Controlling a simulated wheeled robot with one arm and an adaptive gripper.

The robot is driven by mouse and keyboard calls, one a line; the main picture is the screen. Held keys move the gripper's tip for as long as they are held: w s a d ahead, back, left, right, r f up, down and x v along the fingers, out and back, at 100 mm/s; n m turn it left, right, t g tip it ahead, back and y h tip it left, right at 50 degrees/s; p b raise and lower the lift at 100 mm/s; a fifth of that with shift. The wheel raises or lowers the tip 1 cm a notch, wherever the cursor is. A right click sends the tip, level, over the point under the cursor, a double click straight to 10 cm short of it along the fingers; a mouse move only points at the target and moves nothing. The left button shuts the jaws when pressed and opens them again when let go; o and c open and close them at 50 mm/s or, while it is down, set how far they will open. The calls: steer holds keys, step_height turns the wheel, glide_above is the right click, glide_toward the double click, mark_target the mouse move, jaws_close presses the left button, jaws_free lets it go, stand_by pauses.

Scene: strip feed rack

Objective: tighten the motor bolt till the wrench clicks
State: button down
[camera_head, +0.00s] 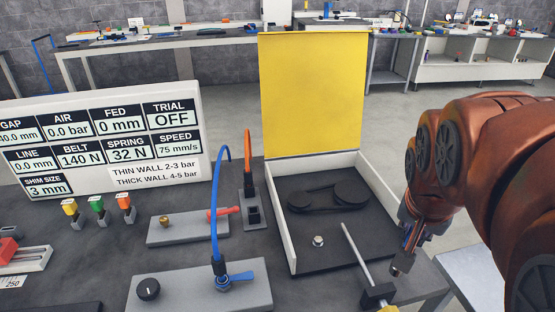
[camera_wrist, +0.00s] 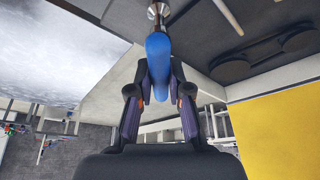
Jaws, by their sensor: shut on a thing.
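My gripper (camera_wrist: 159,88) is shut on the blue handle of the wrench (camera_wrist: 158,62), with one finger on each side. A silver metal end of the wrench (camera_wrist: 157,10) shows at the top edge of the wrist view. Whether the wrench touches anything is not clear.
The belt and pulleys (camera_head: 327,199) lie behind the bolt, under a raised yellow cover (camera_head: 312,95). A display board (camera_head: 100,140) reads belt 140 N, trial off.

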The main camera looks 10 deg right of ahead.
steer(key=w+a+n+b, duration=0.2)
steer(key=w+a, duration=0.3)
steer(key=shift+w+a+t+y, duration=0.3)
steer(key=shift+a, duration=0.1)
stand_by(2.4)
steer(key=w+a+n+y+b, duration=0.1)
steer(key=w+a+n+b, duration=0.1)
steer(key=w+a, duration=0.4)
steer(key=shift+w+a+n+t, duration=0.3)
steer(key=shift+a+n, duration=0.25)
steer(key=shift+n, duration=0.15)
stand_by(3.4)
